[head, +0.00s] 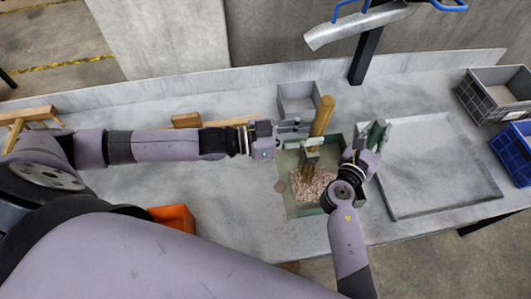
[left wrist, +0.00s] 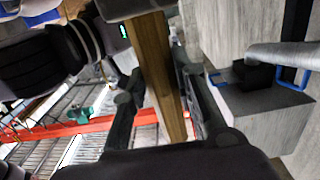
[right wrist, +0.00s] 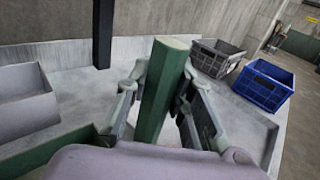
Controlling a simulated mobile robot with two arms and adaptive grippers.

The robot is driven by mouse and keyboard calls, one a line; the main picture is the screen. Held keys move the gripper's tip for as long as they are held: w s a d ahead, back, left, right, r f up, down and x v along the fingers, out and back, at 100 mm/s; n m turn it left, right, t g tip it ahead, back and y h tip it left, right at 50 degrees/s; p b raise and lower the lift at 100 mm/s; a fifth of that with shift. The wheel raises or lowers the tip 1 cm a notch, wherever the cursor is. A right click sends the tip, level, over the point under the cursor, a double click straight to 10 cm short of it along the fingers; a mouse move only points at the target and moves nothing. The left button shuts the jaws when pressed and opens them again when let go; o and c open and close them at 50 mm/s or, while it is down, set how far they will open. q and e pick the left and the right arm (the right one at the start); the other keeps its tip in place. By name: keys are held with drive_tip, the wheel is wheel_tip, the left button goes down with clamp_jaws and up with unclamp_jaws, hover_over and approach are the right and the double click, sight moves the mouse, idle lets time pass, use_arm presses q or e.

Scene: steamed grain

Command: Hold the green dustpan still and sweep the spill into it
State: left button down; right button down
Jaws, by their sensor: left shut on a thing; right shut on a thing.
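The green dustpan (head: 292,208) lies on the grey table with a heap of pale, speckled grain (head: 312,188) in it. A small brownish patch (head: 280,186) shows at its left edge. My left gripper (head: 308,138) is shut on the wooden handle of the brush (head: 322,115), which stands nearly upright over the pan; the handle also crosses the left wrist view (left wrist: 155,65). The brush's lower end meets the grain, partly hidden. My right gripper (head: 370,148) is shut on the dustpan's green upright handle (right wrist: 160,90) at the pan's right.
A grey bin (head: 298,92) stands behind the dustpan. A shallow grey tray (head: 440,212) lies to the right, with a grey crate (head: 490,105) and blue crate (head: 515,150) beyond. An orange box (head: 175,217) is at the front left. Table left of the pan is mostly clear.

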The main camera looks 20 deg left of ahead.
drive_tip(key=c, duration=1.3)
unclamp_jaws()
